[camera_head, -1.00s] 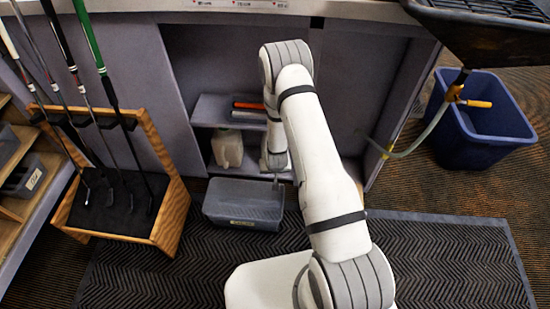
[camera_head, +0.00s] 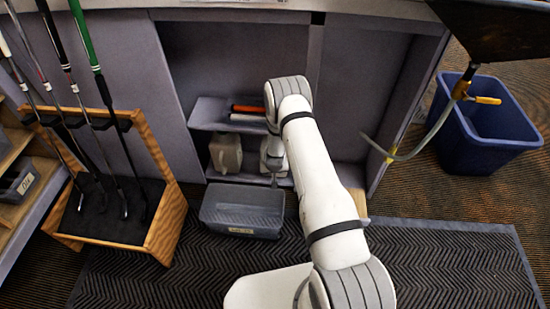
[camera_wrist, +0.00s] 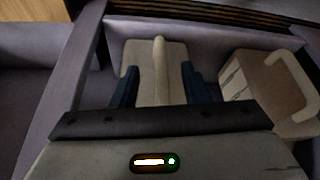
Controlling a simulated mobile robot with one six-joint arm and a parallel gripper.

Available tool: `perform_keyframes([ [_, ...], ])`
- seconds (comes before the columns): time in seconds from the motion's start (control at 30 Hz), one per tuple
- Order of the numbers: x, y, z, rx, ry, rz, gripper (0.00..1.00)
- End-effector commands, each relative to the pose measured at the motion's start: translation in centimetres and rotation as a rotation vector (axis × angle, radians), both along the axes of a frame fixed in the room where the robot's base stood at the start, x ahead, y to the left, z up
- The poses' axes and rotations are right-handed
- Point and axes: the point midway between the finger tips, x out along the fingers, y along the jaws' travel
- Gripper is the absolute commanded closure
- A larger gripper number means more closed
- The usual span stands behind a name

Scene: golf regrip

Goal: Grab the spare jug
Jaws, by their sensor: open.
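In the wrist view, a beige jug (camera_wrist: 138,58) with a raised handle stands between the two dark blue fingers of my gripper (camera_wrist: 158,82). The fingers are open, one on each side of the handle. A second beige jug (camera_wrist: 268,85) stands apart to the right. In the head view, one pale jug (camera_head: 226,153) shows in the cabinet under the shelf. My gripper (camera_head: 275,172) is low in the cabinet to its right, and my arm hides the jug at it. I cannot tell which jug is the spare.
A grey bin (camera_head: 242,211) stands on the mat in front of the cabinet. The shelf (camera_head: 207,113) above holds an orange-red item. A hose (camera_head: 400,156) hangs at the right beside a blue bucket (camera_head: 489,130). A wooden club rack (camera_head: 160,225) stands left.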

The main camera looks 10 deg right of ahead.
Motion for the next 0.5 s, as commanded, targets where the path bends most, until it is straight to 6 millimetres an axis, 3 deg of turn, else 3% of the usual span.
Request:
perform_keyframes([
  [0.13, 1.3, -0.1, -0.1, 0.003, -0.001, 0.000, 0.58],
  [0.3, 2.2, -0.2, -3.3, 0.002, 0.001, 0.000, 0.58],
  [0.5, 2.9, -0.3, -4.6, 0.002, 0.000, 0.000, 0.58],
])
